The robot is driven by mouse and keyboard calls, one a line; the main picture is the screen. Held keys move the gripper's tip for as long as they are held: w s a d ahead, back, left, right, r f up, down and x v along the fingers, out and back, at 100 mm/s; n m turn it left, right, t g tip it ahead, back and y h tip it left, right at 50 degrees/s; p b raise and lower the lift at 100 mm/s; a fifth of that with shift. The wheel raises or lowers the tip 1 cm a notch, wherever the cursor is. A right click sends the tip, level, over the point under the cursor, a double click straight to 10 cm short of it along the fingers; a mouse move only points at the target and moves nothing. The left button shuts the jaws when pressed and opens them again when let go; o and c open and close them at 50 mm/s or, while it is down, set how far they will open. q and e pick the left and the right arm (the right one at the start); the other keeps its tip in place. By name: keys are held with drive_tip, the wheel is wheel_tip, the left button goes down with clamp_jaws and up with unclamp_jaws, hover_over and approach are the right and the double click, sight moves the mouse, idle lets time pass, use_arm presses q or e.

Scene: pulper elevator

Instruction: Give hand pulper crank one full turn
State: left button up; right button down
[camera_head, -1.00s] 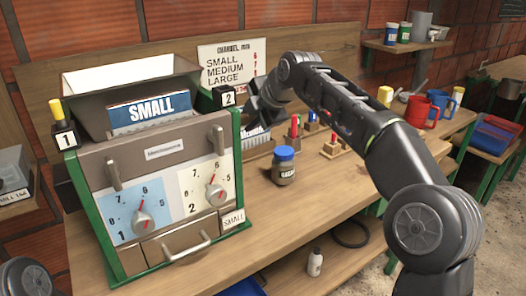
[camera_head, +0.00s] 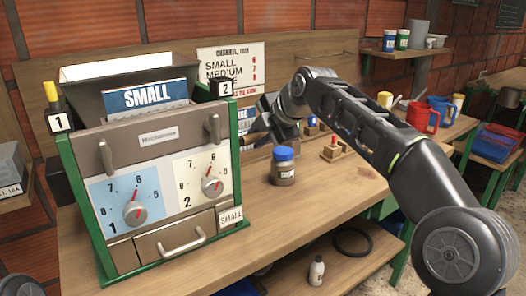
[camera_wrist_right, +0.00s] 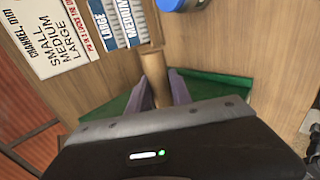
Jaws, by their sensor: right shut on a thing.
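The hand pulper (camera_head: 140,145) is a grey-brown box in a green frame, with a SMALL card and two dials on its front. Its crank arm is hidden in the head view behind the pulper's right side and my right arm. In the right wrist view my right gripper (camera_wrist_right: 160,95) is shut around a wooden cylindrical handle (camera_wrist_right: 160,82), which seems to be the crank grip. In the head view the right gripper (camera_head: 263,125) is dark and partly hidden beside the pulper's right edge. My left gripper is not in view.
A blue-lidded jar (camera_head: 283,167) stands on the workbench (camera_head: 265,215) right of the pulper. A channel-size sign (camera_head: 230,65) and size cards (camera_wrist_right: 118,18) are behind. Red and blue mugs (camera_head: 424,118) stand farther right. Free bench lies in front of the jar.

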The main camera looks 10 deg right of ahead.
drive_tip(key=shift+s+d+f, duration=0.1)
drive_tip(key=shift+d+f, duration=0.5)
drive_tip(key=shift+d, duration=0.1)
drive_tip(key=shift+f, duration=0.1)
drive_tip(key=shift+w+a+f, duration=0.2)
drive_tip(key=shift+w+f, duration=0.3)
drive_tip(key=shift+f, duration=0.3)
drive_tip(key=c, duration=0.8)
unclamp_jaws()
drive_tip(key=shift+a, duration=0.35)
drive_tip(key=v, duration=1)
drive_tip(key=shift+p, duration=0.35)
drive_tip(key=shift+a+r, duration=0.1)
drive_tip(key=shift+r, duration=0.15)
